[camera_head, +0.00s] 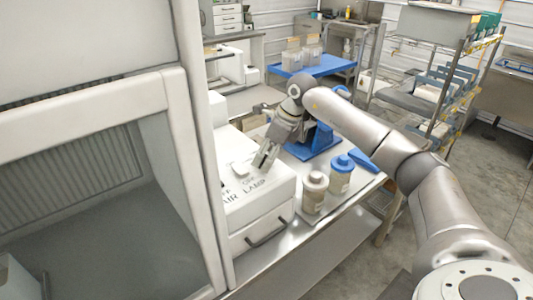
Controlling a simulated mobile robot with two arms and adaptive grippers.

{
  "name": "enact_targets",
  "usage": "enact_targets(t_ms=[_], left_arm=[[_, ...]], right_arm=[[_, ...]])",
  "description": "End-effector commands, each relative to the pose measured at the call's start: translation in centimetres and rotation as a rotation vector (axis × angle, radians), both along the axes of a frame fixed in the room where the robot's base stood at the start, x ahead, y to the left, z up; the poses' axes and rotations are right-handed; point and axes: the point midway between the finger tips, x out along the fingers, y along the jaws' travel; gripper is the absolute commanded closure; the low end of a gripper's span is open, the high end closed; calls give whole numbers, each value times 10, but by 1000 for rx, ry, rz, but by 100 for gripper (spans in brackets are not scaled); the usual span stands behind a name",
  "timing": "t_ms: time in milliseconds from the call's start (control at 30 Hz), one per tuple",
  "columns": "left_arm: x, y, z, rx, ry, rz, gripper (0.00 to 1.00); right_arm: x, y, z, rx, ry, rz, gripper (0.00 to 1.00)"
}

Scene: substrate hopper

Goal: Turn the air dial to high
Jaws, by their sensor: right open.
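A white control box (262,208) stands beside the glass-fronted cabinet, with dark lettering reading AIR and LAMP on its sloped top. The AIR lettering (230,197) is at the left, close to the cabinet frame. A small pale raised piece (240,169) sits above the lettering; I cannot tell whether it is the air dial or where it points. My right gripper (265,160) is open, pointing down over the box top, near the LAMP side and right of the raised piece. I cannot tell whether its fingertips touch the box. My left gripper is not in view.
A jar with a pale lid (314,190) and a jar with a blue lid (341,172) stand on the metal bench right of the box, under my right arm. The cabinet frame (196,150) rises close on the left. A blue stand (318,142) is behind my gripper.

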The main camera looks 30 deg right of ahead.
Motion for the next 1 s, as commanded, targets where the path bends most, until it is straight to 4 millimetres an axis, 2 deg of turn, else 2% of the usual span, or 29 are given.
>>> enact_targets(t_ms=[167,200,533,767,1000], left_arm=[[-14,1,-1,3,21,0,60],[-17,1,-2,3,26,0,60],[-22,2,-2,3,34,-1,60],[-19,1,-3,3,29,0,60],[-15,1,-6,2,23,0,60]], right_arm=[[0,0,-1,-1,1,0,47],[0,0,-1,-1,1,0,50],[0,0,0,0,1,0,92],[0,0,0,0,1,-16,93],[-1,1,-1,-2,1,-117,93]])
